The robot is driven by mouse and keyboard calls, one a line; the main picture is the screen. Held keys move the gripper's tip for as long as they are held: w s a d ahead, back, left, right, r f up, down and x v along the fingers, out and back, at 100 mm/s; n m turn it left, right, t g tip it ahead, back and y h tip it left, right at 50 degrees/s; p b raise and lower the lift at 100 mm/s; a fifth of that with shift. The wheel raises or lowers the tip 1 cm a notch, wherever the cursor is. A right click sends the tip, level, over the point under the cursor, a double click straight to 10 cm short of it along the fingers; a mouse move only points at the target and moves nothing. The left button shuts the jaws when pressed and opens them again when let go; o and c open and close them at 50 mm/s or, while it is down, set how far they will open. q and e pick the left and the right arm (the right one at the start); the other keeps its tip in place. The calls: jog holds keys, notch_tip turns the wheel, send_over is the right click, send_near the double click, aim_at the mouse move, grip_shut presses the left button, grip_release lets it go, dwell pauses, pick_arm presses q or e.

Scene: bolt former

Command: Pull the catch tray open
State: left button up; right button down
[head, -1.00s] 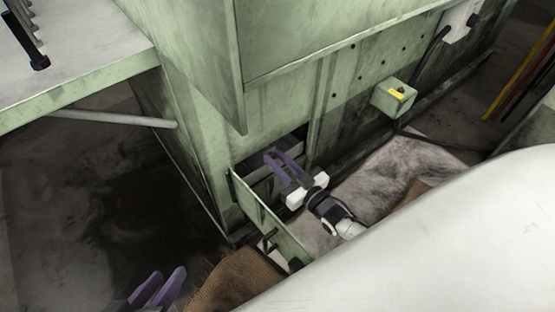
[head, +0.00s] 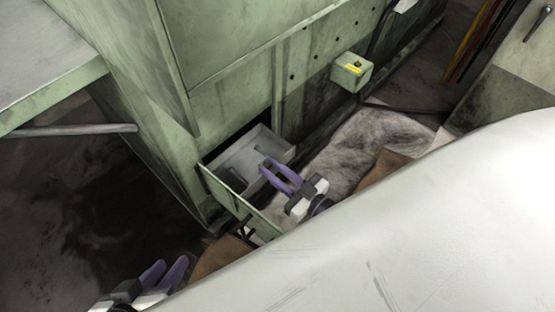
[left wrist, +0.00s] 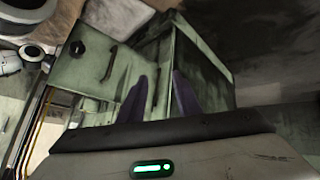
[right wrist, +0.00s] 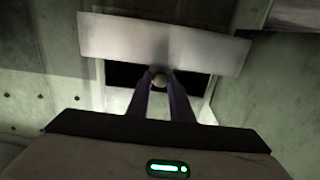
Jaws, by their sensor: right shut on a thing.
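The catch tray (head: 240,160) is a pale grey open box, drawn partly out of a slot low in the green machine. My right gripper (head: 268,168) reaches in from the lower right and meets the tray at its outer end. In the right wrist view it is shut on a small round knob (right wrist: 160,79) by the pale tray panel (right wrist: 165,42), with a dark opening behind. My left gripper (head: 165,273) is low at the left, apart from the tray. Its fingers stand apart with nothing visible between them in the left wrist view (left wrist: 160,88).
A green flap (head: 237,203) stands outward at the slot's left. A green box with a yellow label (head: 351,71) sits on the machine face above a cable. A table (head: 45,60) juts out at upper left. My white arm covers the lower right.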

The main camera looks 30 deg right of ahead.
jog(key=c, duration=1.6)
grip_release()
pick_arm(q)
jog(key=shift+s, duration=0.1)
jog(key=shift+s, duration=0.1)
jog(key=shift+s+a+r+n+y+p, duration=0.15)
jog(key=shift+a+n+y+p, duration=0.35)
jog(key=shift+p, duration=0.55)
pick_arm(e)
jog(key=v, duration=1)
jog(key=shift+s+d, duration=0.1)
jog(key=shift+s, duration=0.05)
pick_arm(q)
jog(key=shift+a+m, duration=0.2)
jog(key=shift+m, duration=0.1)
